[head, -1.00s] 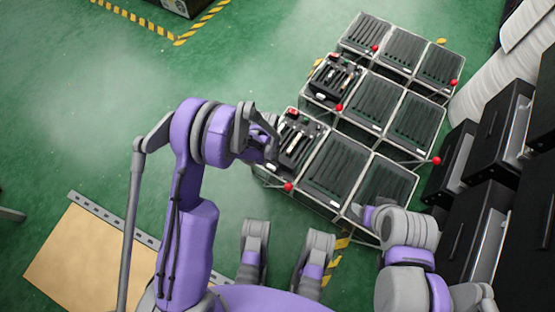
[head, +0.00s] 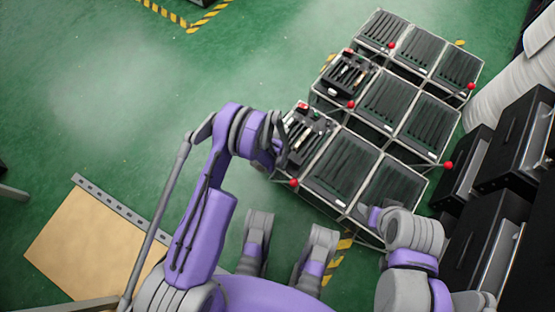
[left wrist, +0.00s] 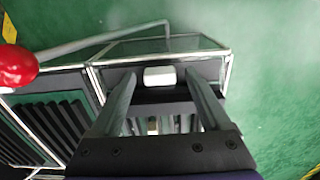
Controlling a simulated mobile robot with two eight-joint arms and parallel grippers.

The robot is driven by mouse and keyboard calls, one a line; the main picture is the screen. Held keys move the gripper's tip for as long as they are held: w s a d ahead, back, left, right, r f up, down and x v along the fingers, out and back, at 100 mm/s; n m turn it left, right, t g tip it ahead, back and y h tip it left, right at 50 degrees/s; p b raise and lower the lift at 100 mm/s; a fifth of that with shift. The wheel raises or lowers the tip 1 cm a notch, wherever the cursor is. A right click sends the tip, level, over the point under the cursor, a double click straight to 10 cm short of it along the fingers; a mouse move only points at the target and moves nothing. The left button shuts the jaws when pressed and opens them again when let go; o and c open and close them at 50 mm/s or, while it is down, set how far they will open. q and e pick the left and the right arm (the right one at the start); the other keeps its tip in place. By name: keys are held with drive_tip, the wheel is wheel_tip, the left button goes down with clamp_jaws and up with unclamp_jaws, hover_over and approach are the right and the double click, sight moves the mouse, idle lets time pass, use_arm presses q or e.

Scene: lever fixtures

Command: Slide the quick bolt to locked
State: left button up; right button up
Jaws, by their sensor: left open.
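The lever fixture (head: 309,128) sits in the nearest left cell of the framed rack. It is a dark panel with pale handles and a red part. The handles are too small in the head view to tell which is the quick bolt or where it stands. My left gripper (head: 284,143) is at the left edge of this fixture. In the left wrist view my left gripper (left wrist: 160,80) is open, and a white block (left wrist: 160,77) shows between its fingertips; contact cannot be told. My right gripper (head: 374,216) is by the rack's near right corner, its jaws unclear.
A second fixture (head: 349,74) sits in the cell behind. Red balls stand on the rack's corners; one red ball (left wrist: 15,67) is at the left of the left wrist view. Black cabinets (head: 510,145) stand at the right. The green floor (head: 110,100) left of the rack is clear.

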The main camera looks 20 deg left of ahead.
use_arm(q)
clamp_jaws()
idle(0.5)
idle(1.0)
